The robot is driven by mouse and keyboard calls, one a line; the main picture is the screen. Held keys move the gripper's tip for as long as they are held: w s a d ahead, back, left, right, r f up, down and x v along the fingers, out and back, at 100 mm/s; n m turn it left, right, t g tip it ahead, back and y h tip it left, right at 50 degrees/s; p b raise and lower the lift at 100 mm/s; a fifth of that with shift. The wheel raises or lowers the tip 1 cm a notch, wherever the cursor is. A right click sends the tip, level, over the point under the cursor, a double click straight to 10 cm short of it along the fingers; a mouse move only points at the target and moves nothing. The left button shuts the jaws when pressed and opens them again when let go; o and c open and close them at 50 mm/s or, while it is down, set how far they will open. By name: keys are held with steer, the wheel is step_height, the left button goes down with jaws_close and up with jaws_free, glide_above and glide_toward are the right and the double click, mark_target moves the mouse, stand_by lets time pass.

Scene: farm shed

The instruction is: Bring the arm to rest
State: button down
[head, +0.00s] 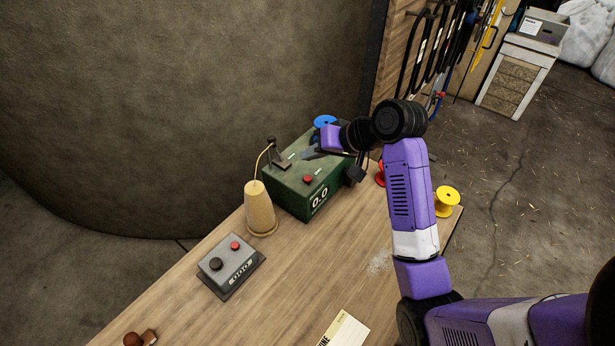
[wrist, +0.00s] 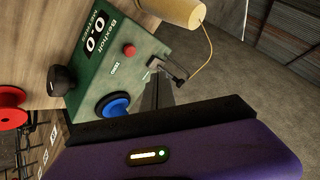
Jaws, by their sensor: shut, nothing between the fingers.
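My arm reaches over the wooden table (head: 285,285) from the right in the head view, bent at a black joint. My gripper (head: 308,154) is above the top of a green machine (head: 300,195), with its fingers shut and empty. Whether the fingertips touch the machine I cannot tell. The machine (wrist: 95,50) has a red button, a black knob and a display reading 0.0.
A cone of tan yarn (head: 260,210) stands left of the machine, its strand running to a guide. A grey counter box (head: 228,265) is in front. Red (head: 380,174) and yellow (head: 446,201) spools stand to the right. A card (head: 343,330) lies near the front. A large curved wall (head: 200,90) rises behind.

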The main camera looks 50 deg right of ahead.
stand_by(0.4)
steer(key=w+d+r+m+t+h, duration=0.1)
steer(key=w+d+r+t+h, duration=0.25)
steer(key=d+r, duration=0.2)
steer(key=s+a+f+n+b, duration=0.2)
steer(key=s+a+f, duration=0.2)
steer(key=s+a, duration=0.5)
steer(key=s+a+f+n+t+y+b, duration=0.1)
steer(key=s+a+f+n+b, duration=0.2)
steer(key=s+a, duration=0.6)
steer(key=s+a+f+n+t+y+b, duration=0.1)
steer(key=s+a+f, duration=0.4)
steer(key=s+a, duration=0.5)
steer(key=s+n+b, duration=0.1)
steer(key=s+n, duration=0.1)
steer(key=s, duration=0.4)
steer(key=shift+f, duration=0.3)
